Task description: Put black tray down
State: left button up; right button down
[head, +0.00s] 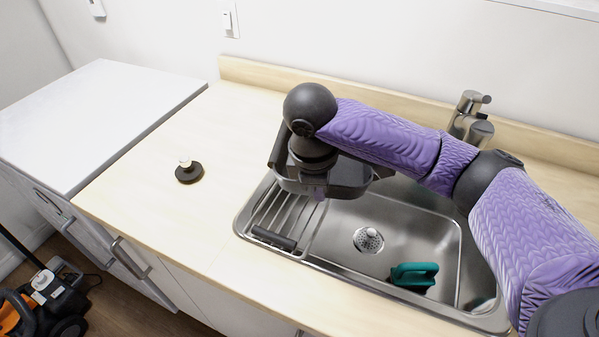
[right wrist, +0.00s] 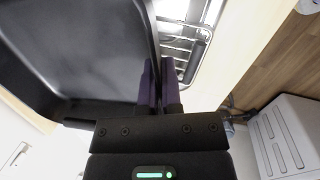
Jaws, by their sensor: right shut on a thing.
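The black tray (head: 347,181) is held by my right gripper (head: 318,192) above the left part of the sink, partly hidden by my wrist in the head view. In the right wrist view the tray (right wrist: 80,50) fills the left side, with its dark inside facing the camera. The purple fingers of my right gripper (right wrist: 158,88) are closed on its rim. My left gripper is not in view.
The steel sink (head: 345,215) has a wire rack (head: 275,217) on its left, a drain strainer (head: 368,240) and a teal object (head: 413,275). A faucet (head: 470,118) stands behind. A small dark-based item (head: 189,172) sits on the otherwise clear wooden counter (head: 140,200) at left.

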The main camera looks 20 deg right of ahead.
aim_at(342, 174)
jog(key=shift+w+d+r+n, duration=0.1)
jog(key=shift+w+d+n, duration=0.25)
jog(key=shift+n, duration=0.45)
jog(key=d+n, duration=0.1)
jog(key=n, duration=0.1)
jog(key=w+d+n+p, duration=0.1)
jog(key=d+n, duration=0.1)
jog(key=n, duration=0.1)
jog(key=w+d+n+t+y+p, duration=0.1)
jog(key=d+n, duration=0.1)
jog(key=n, duration=0.1)
jog(key=shift+w+d, duration=0.1)
jog(key=shift+d, duration=0.05)
jog(key=shift+d+f+n, duration=0.15)
jog(key=shift+f+n, duration=0.15)
jog(key=shift+n, duration=0.1)
notch_tip(342, 174, down, 10)
jog(key=b, duration=0.2)
jog(key=shift+r+b, duration=0.15)
jog(key=shift+b, duration=0.25)
jog(key=c, duration=0.8)
grip_release()
